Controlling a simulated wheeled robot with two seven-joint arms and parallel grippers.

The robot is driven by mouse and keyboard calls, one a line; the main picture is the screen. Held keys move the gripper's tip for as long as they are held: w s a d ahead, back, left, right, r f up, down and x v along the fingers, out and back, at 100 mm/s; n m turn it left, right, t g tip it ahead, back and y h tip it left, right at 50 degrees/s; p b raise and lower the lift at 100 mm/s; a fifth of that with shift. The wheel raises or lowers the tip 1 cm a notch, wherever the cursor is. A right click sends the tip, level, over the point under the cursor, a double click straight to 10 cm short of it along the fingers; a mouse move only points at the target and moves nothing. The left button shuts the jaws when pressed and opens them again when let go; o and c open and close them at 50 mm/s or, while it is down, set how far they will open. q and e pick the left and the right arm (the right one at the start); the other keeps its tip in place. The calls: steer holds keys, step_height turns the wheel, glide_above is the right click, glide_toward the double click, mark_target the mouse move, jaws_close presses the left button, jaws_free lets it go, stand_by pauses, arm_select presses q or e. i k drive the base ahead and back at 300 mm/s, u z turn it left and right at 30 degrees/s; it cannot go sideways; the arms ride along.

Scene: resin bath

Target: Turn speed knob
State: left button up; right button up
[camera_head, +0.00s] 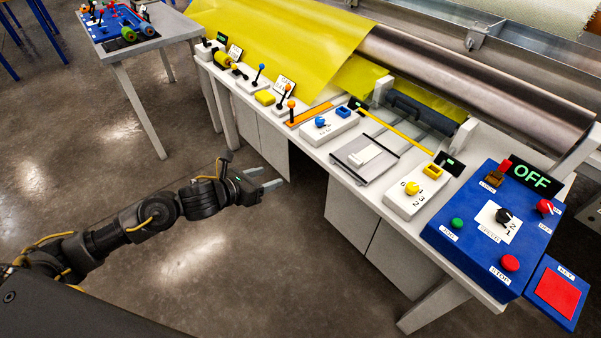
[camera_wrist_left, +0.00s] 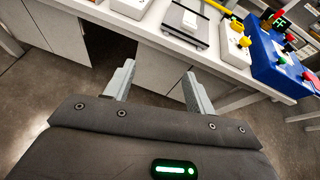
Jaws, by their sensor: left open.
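The blue control panel (camera_head: 455,232) stands at the right end of the white bench. A black knob (camera_head: 503,215) sits on its white plate with the numbers 1 and 2; the small label under it is hard to read. A red knob (camera_head: 545,207) is at the panel's right. A yellow knob (camera_head: 412,187) with numbers around it sits on a white box left of the panel. My left gripper (camera_head: 272,179) is open and empty, in front of the bench and well left of the knobs. In the left wrist view its fingers (camera_wrist_left: 158,72) are apart, and the blue panel (camera_wrist_left: 268,60) shows upper right.
The panel also has a green button (camera_head: 457,223), a red stop button (camera_head: 510,263) and a display reading OFF (camera_head: 534,177). A red key pad (camera_head: 557,293) is at its right. The white bench (camera_head: 300,130) carries several levers and boxes. Floor before it is clear.

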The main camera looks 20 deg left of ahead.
mark_target(503, 215)
steer(key=z, duration=0.75)
steer(key=i, duration=0.25)
steer(key=z, duration=0.9)
